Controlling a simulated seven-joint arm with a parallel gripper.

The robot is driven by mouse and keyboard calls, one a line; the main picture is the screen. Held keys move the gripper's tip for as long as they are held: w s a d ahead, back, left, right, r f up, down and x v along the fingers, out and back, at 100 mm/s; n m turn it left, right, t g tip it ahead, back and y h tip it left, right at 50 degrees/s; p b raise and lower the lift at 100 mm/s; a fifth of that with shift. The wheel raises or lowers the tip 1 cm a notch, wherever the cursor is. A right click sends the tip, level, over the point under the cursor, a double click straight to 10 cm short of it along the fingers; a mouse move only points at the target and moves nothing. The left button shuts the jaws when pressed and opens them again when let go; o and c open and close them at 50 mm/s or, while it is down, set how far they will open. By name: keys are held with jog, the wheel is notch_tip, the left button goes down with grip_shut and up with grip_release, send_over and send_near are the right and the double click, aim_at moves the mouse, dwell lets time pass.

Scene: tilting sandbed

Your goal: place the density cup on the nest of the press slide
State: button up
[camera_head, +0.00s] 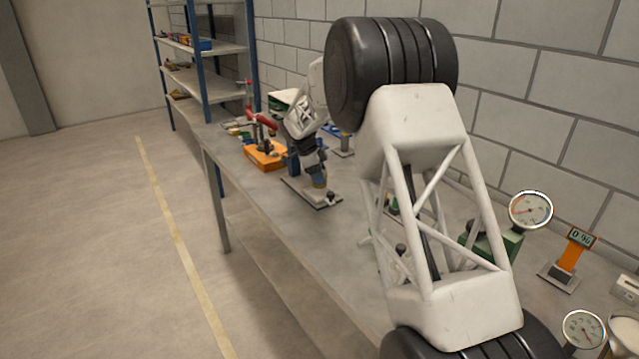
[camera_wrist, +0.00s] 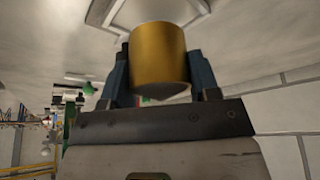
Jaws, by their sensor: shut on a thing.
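The density cup is a brass-coloured cylinder (camera_wrist: 160,58), seen large in the wrist view between the two blue-grey fingers of my gripper (camera_wrist: 160,75). The fingers are shut on its sides. In the head view my gripper (camera_head: 312,169) points down over the bench, and the small yellow cup (camera_head: 320,181) shows at its tips. A flat grey plate with a small dark knob, apparently the press slide (camera_head: 302,190), lies directly below. The cup is at or just above this plate; I cannot tell whether they touch. The nest is hidden by the cup and gripper.
An orange base with a red-handled clamp (camera_head: 265,153) stands close left of my gripper. A round gauge on a green block (camera_head: 530,209), an orange stand with a display (camera_head: 569,254) and another gauge (camera_head: 583,331) are at right. The brick wall borders the bench's back.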

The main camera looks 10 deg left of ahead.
jog(key=shift+f, duration=1.45)
jog(key=shift+f, duration=0.15)
jog(key=o, duration=0.8)
jog(key=shift+o, duration=0.2)
jog(key=v, duration=1.2)
jog(key=shift+d+r, duration=0.15)
jog(key=shift+r, duration=0.1)
